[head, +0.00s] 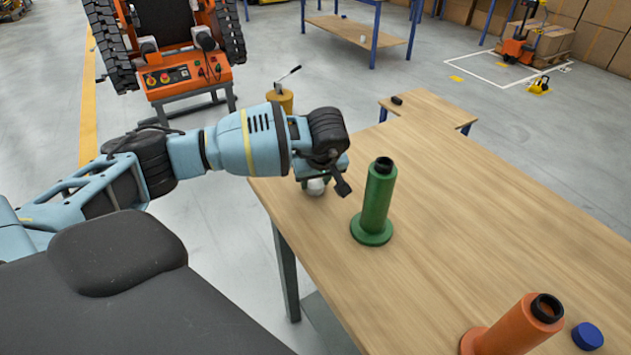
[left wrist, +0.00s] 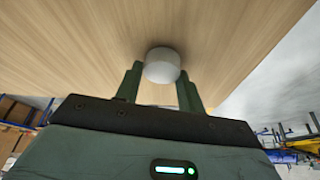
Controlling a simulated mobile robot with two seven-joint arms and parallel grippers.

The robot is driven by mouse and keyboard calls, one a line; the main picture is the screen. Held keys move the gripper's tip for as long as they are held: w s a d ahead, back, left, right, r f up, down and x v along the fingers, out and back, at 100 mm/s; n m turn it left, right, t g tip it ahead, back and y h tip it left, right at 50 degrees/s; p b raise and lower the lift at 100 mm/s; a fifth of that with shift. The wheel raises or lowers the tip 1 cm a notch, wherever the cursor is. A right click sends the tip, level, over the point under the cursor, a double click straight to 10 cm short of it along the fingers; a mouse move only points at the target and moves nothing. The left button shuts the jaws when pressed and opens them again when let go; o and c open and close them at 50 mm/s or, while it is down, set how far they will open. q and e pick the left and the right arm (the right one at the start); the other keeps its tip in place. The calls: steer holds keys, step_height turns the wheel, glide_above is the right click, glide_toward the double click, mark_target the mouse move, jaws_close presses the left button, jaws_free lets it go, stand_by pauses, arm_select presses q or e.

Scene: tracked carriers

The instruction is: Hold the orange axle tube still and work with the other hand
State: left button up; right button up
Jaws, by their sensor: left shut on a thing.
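The orange axle tube (head: 512,330) stands on the table at the lower right of the head view. It has a flange at its foot and a black open top end, and its lower part is cut off by the frame. My left gripper (head: 319,180) is at the table's left edge, well apart from the orange tube. It is shut on a white round piece (head: 316,187). In the left wrist view the white piece (left wrist: 162,65) sits between the two green fingers, close to the wooden surface. My right gripper is in neither view.
A green flanged tube (head: 376,205) stands on the table (head: 470,200), between my left gripper and the orange tube. A blue cap (head: 587,336) lies right of the orange tube. The table's middle and far right are clear. An orange tracked carrier (head: 190,80) stands behind my arm.

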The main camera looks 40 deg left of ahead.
mark_target(316, 185)
arm_select(q)
steer(key=shift+r, duration=0.7)
steer(key=shift+v, duration=1.05)
steer(key=s+d, duration=0.3)
steer(key=s, duration=0.1)
steer(key=s+d+r, duration=0.1)
steer(key=s+d, duration=0.2)
steer(key=s, duration=0.1)
steer(key=s+d, duration=0.3)
steer(key=s, duration=0.1)
steer(key=shift+d+r+b, duration=0.15)
steer(key=shift+r+b, duration=0.15)
steer(key=shift+b, duration=0.05)
